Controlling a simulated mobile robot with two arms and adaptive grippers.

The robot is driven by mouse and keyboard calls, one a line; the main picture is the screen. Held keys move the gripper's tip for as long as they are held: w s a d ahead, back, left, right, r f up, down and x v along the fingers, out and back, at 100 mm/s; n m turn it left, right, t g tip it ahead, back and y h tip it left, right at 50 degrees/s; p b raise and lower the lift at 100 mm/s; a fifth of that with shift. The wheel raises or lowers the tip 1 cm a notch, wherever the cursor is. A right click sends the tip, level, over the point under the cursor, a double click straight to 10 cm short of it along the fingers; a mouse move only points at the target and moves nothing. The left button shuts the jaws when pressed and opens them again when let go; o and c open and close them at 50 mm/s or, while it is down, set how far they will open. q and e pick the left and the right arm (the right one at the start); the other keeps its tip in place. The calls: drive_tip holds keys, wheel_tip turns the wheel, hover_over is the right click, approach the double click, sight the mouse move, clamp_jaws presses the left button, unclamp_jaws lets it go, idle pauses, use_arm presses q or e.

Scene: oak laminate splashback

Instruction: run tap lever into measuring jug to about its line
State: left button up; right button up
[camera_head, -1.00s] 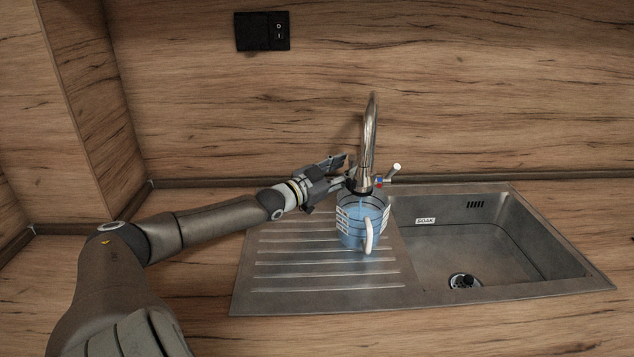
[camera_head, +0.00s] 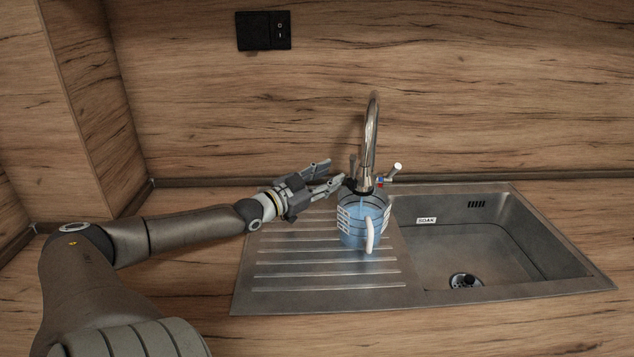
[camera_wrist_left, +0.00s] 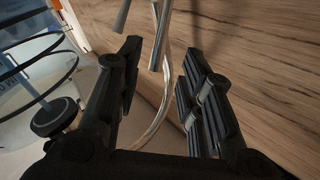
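The measuring jug (camera_head: 352,228) is a clear, blue-tinted vessel with dark line bands and a white handle. It stands upright on the drainer under the chrome tap (camera_head: 370,135). Pale blue shows inside; its exact level and whether water is flowing are hard to tell. A dark lever (camera_head: 352,166) stands on the tap's left side. A lever with a white tip (camera_head: 396,168) is on its right. My left gripper (camera_head: 334,174) is open and empty, just left of the tap. Its spread fingers (camera_wrist_left: 160,95) show in the left wrist view, with the jug (camera_wrist_left: 45,75) at left. My right gripper is not in view.
The steel drainer (camera_head: 300,270) has free room in front and left of the jug. The empty sink basin (camera_head: 480,245), with a SOAK label, lies to the right. A black switch plate (camera_head: 264,31) is on the wood wall.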

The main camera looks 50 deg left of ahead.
use_arm(q)
drive_tip(key=shift+s, duration=1.55)
